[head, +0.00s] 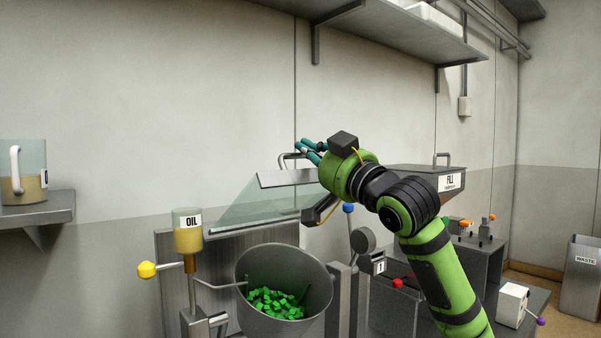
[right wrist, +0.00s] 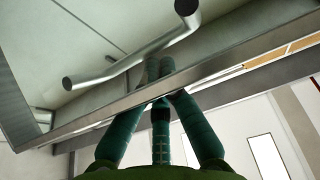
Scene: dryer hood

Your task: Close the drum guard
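The drum guard (head: 248,206) is a clear sloped panel with a metal front edge, standing raised above the drum (head: 283,290). A bent metal bar handle (head: 291,157) sits on its upper edge; it also shows in the right wrist view (right wrist: 130,62). My right gripper (head: 305,146) is at the guard's upper edge, close beside the handle. In the right wrist view its teal fingertips (right wrist: 160,68) converge near the bar, with nothing visible between them. I cannot tell whether they touch the bar. My left gripper is not in view.
Green cubes (head: 277,304) lie in the drum. An oil cup (head: 188,232) with a yellow-knobbed lever (head: 147,270) stands left of it. A lidded fill box (head: 446,180) is behind my right arm. A shelf (head: 400,35) hangs above. A waste bin (head: 584,275) stands far right.

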